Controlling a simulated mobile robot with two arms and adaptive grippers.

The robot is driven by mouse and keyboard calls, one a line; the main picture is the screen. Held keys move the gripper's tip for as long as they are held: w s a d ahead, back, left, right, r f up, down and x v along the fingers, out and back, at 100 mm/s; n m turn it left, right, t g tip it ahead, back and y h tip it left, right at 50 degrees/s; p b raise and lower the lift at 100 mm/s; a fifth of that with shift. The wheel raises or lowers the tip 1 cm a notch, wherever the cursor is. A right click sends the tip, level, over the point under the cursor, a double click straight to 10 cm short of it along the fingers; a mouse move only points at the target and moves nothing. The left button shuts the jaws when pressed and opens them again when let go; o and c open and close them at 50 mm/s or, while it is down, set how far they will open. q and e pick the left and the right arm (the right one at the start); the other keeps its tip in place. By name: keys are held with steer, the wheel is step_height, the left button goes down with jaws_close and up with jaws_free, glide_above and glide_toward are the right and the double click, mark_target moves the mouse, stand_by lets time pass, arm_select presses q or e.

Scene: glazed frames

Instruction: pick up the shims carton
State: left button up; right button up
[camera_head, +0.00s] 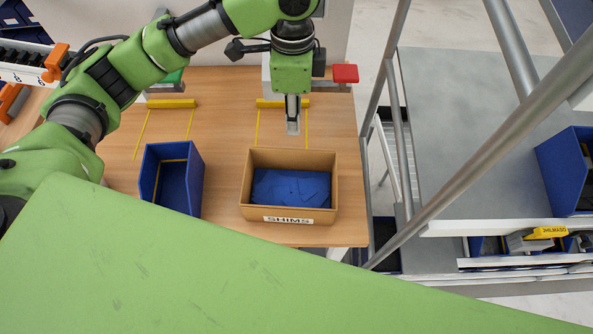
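The shims carton (288,214) is an open brown box with a white SHIMS label on its near side and blue pieces (290,187) inside. It stands near the front right of the wooden table (225,130). My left gripper (293,128) points down just beyond the carton's far wall in the picture, and appears apart from it. Its fingers look narrow and close together, and I cannot tell whether they are open or shut. Nothing shows held in it. My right gripper is not in view.
An open blue bin (171,180) stands left of the carton. Yellow lines and yellow blocks (172,103) mark the table. A red piece (345,74) is at the back right. A metal frame (480,140) and grey surface lie right of the table. A green surface fills the foreground.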

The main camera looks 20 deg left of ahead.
mark_target(292, 150)
arm_select(q)
steer(key=f+p, duration=0.1)
steer(key=f, duration=0.5)
steer(key=s+f+p, duration=0.1)
steer(key=f, duration=0.3)
steer(key=shift+s+p, duration=0.1)
steer(key=shift+p, duration=0.25)
step_height(292, 150, down, 2)
steer(key=shift+f, duration=0.6)
jaws_close()
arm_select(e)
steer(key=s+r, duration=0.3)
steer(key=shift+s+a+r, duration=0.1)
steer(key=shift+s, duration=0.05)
